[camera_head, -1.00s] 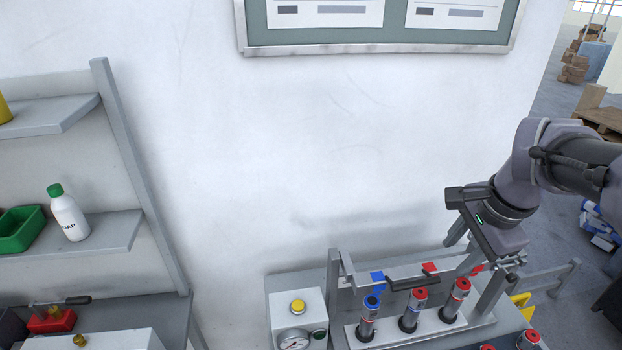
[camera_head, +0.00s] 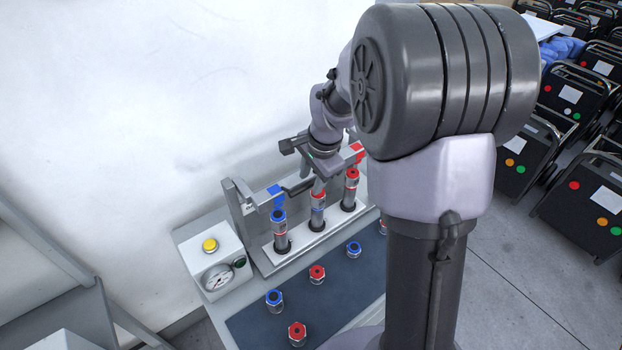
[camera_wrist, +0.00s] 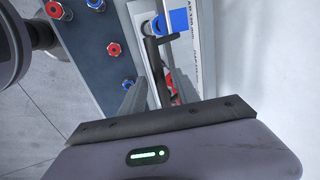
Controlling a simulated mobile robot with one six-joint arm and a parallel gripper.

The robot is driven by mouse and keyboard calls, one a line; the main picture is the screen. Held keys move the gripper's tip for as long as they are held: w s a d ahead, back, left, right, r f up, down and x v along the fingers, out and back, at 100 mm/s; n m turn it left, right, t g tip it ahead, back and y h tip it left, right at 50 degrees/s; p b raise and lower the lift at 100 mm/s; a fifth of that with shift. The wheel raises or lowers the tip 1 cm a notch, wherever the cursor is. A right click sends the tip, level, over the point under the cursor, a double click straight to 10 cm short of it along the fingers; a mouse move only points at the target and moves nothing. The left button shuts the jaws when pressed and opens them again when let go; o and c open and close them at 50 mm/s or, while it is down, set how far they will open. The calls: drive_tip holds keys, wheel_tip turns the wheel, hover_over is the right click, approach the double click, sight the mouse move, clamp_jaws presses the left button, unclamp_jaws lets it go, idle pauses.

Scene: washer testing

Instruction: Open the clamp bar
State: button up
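The clamp bar (camera_head: 240,190) is a grey rail on the test stand, running behind and above a row of three upright fittings. A blue pad (camera_head: 274,191) and red pad (camera_head: 357,147) show along it. Its black handle (camera_head: 298,188) is partly visible and also shows in the wrist view (camera_wrist: 155,55). My gripper (camera_head: 313,168) is over the stand, close to the handle. In the wrist view, the grey fingers of my gripper (camera_wrist: 158,95) look apart, with the handle's near end between them. I cannot tell whether they touch it.
Three fittings (camera_head: 317,205) stand in the white holder. Several loose red and blue fittings (camera_head: 274,298) stand on the dark mat (camera_head: 253,328) in front. A gauge box with a yellow button (camera_head: 210,245) is left of the stand. A white wall is behind. Wheeled black cases (camera_head: 570,200) stand at right.

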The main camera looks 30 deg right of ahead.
clamp_jaws()
idle(1.4)
